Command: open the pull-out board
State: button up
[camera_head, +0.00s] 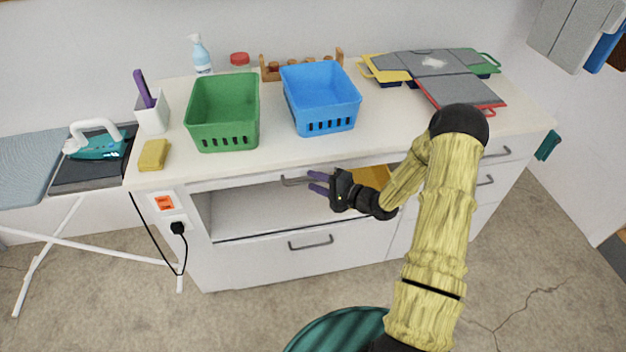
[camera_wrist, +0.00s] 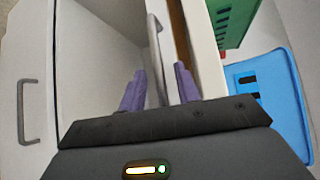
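The white cabinet front has a thin panel just under the worktop, with a grey bar handle (camera_head: 296,181). I take this panel to be the front of the pull-out board. In the wrist view the handle (camera_wrist: 153,42) runs down between my two purple fingers, with a brown strip (camera_wrist: 180,38) beside the panel. My gripper (camera_head: 319,183) is in front of the panel, at the right part of the handle. Its fingers (camera_wrist: 159,88) are apart, one on each side of the handle. Whether they touch it cannot be seen.
Below is an open niche (camera_head: 255,215) and a drawer with a handle (camera_head: 311,243). A yellow-brown surface (camera_head: 372,176) shows behind my wrist. A green basket (camera_head: 224,112) and a blue basket (camera_head: 320,97) stand on the worktop. An ironing board (camera_head: 25,172) stands left.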

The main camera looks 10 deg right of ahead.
jog(key=shift+w+a+f, duration=0.15)
jog(key=shift+w+a, duration=0.35)
grip_shut()
jog(key=shift+s+d, duration=0.1)
